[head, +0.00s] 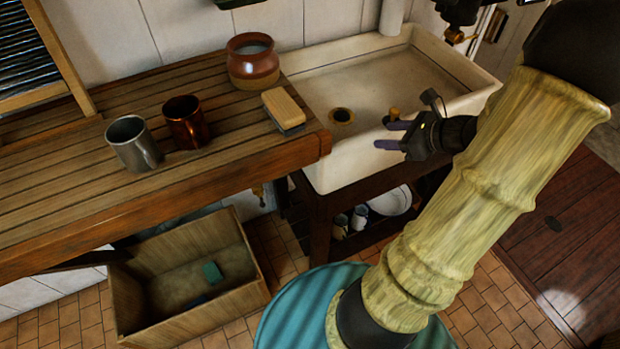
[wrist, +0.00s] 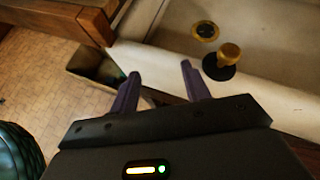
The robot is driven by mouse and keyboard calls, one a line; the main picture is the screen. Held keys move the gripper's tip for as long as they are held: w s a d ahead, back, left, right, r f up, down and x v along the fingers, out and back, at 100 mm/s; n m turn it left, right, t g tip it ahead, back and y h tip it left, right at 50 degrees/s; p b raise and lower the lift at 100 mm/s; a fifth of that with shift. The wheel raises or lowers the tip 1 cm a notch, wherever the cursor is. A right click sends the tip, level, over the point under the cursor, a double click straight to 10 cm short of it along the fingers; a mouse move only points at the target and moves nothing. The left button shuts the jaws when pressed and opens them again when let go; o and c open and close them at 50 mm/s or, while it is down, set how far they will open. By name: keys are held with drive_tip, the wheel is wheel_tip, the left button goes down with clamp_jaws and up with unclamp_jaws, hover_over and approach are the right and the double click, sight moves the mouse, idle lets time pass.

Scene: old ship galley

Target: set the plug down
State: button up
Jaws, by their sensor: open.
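The plug is a dark disc with a brass knob (wrist: 229,54). In the wrist view it stands knob up at the sink's near side, beside the drain (wrist: 205,30) and not in it. I cannot tell whether it rests on the basin floor or the front rim. In the head view its knob (head: 394,113) shows just behind my gripper (head: 382,134), right of the drain (head: 341,116). In the wrist view my gripper (wrist: 160,70) is open and empty; the plug lies beyond the right finger, outside the jaws. The cream sink (head: 465,92) holds nothing else that I see.
A slatted wooden counter (head: 60,185) adjoins the sink's left, with a brush (head: 284,106), brown pot (head: 252,65), copper mug (head: 185,122) and grey mug (head: 133,144). A wooden crate (head: 190,325) stands on the floor below. A tap (head: 458,35) hangs at the back right.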

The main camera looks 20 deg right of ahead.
drive_tip(key=s+a+f+n+g+h, duration=0.1)
drive_tip(key=s+a+n+g+h, duration=0.1)
drive_tip(key=a+n, duration=0.9)
drive_tip(key=s+a+n+g+h, duration=0.2)
drive_tip(key=a+n+g, duration=0.3)
drive_tip(key=a+n, duration=0.7)
drive_tip(key=n+h, duration=0.1)
drive_tip(key=n, duration=0.4)
drive_tip(key=shift+s+f+n, duration=0.2)
drive_tip(key=shift+f+n, duration=0.15)
drive_tip(key=shift+n, duration=0.05)
